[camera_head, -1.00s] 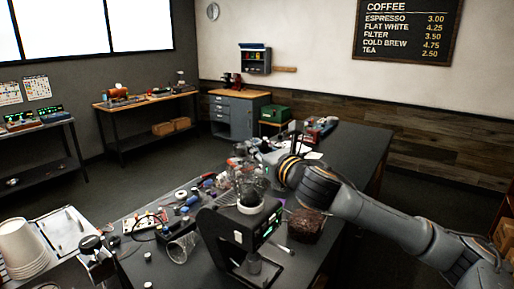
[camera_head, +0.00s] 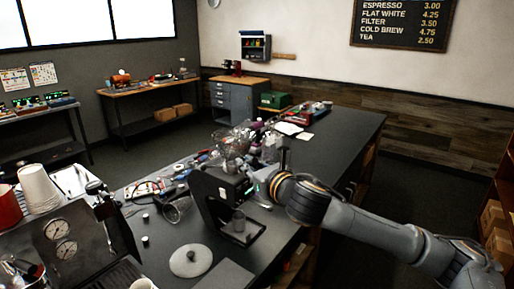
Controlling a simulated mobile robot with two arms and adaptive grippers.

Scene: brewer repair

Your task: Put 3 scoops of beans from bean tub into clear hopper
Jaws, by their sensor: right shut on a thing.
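The clear hopper (camera_head: 232,146) sits on top of the black grinder (camera_head: 210,190) on the dark bench; I cannot tell its contents. My right arm comes in from the right, and its gripper (camera_head: 264,179) is just right of the grinder's upper body, below hopper height. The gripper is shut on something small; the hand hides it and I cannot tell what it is. I cannot make out the bean tub; the arm covers the bench right of the grinder. My left gripper is not in view.
A white round lid (camera_head: 190,261) with a dark knob lies on the bench in front of the grinder. An espresso machine (camera_head: 68,247) and paper cups (camera_head: 38,187) stand at left. Clutter lies behind the grinder.

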